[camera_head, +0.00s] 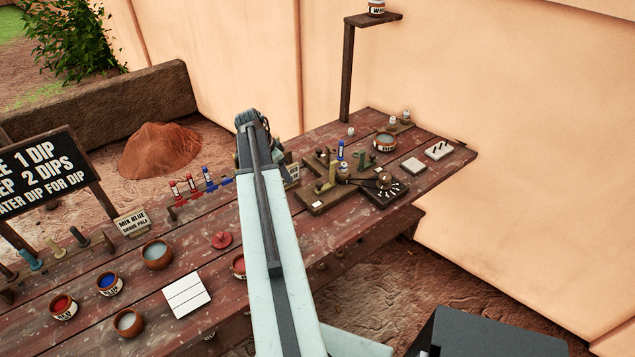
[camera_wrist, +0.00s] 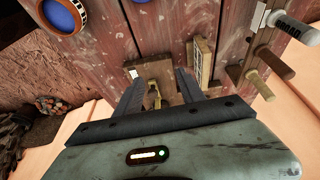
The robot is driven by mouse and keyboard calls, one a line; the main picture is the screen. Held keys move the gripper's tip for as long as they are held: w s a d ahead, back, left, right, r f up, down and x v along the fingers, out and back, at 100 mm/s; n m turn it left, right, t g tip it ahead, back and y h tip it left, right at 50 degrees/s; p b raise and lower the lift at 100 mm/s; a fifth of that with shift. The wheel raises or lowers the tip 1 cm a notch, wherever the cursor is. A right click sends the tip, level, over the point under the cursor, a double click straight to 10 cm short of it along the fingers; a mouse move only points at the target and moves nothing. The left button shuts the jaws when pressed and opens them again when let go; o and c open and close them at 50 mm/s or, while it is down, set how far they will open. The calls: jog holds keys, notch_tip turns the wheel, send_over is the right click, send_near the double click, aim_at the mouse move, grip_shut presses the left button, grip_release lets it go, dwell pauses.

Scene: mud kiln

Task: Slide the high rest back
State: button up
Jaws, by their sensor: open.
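In the wrist view my gripper (camera_wrist: 158,80) is open, its two dark fingers spread. An olive-yellow upright piece (camera_wrist: 154,92) on a wooden base shows between and beyond the fingers. I cannot tell whether either finger touches it, or whether this piece is the high rest. In the head view my arm covers the fingers and the table just under them. To the right of the arm, a wooden fixture (camera_head: 318,201) carries an olive upright rest (camera_head: 333,173). A green upright piece (camera_head: 362,160) stands farther back. No label names either as the high rest.
Bowls, including a brown one (camera_head: 157,254), and a white tile (camera_head: 186,294) occupy the near left of the table. A dark tray (camera_head: 384,191) and a tall post with a shelf (camera_head: 372,19) are at right.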

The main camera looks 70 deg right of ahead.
aim_at(319, 183)
jog(key=s+d+m, duration=0.3)
jog(key=s+d, duration=0.3)
jog(key=s, duration=0.2)
jog(key=shift+g, duration=0.4)
jog(key=b+x, duration=0.7)
jog(key=shift+w+a+f, duration=0.2)
jog(key=shift+f, duration=0.15)
jog(key=shift+s+r, duration=0.1)
grip_shut()
